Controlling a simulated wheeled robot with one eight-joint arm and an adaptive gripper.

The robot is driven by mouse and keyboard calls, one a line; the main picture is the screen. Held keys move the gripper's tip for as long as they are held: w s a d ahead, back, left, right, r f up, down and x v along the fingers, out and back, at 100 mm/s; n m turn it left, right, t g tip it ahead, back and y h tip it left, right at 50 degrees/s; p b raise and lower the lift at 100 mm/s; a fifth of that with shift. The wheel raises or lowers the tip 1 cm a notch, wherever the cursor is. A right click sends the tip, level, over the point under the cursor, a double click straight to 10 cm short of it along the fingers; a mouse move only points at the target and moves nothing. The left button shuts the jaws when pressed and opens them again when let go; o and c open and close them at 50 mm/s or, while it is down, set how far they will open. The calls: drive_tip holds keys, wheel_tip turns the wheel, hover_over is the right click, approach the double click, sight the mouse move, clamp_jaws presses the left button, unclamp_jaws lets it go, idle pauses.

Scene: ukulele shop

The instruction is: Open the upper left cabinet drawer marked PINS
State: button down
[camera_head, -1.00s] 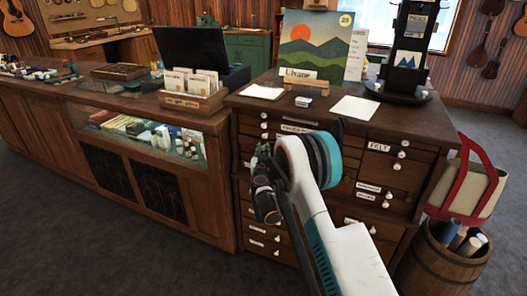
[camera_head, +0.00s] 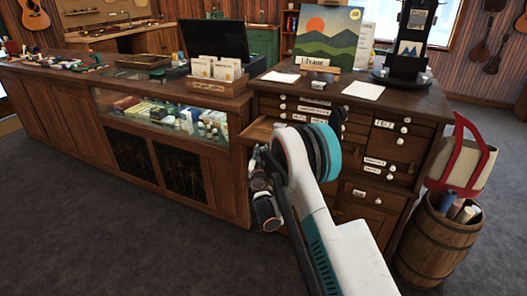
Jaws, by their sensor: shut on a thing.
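The wooden cabinet (camera_head: 412,157) stands right of centre, with several small labelled drawers and white knobs. A drawer at its upper left (camera_head: 259,131) stands pulled out, with its side and part of its inside showing. My arm covers most of its front, and I cannot read a PINS label on it. My gripper (camera_head: 262,183) is at the front of this drawer, shut on what seems to be its knob. The fingertips and the knob are hidden behind the gripper and arm.
A glass-fronted counter (camera_head: 160,118) adjoins the cabinet on the left. A barrel (camera_head: 438,245) with rolled items and a red-handled bag (camera_head: 467,165) stand at the right. Papers, a painting (camera_head: 325,38) and a black display stand (camera_head: 411,40) sit on top. Grey floor lies clear in front.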

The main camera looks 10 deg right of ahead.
drive_tip(key=shift+s+a, duration=0.6)
drive_tip(key=shift+s, duration=0.15)
drive_tip(key=c, duration=1.4)
unclamp_jaws()
drive_tip(key=shift+c, duration=0.2)
drive_tip(key=shift+s, duration=0.1)
drive_tip(key=v, duration=0.7)
drive_tip(key=shift+s, duration=0.15)
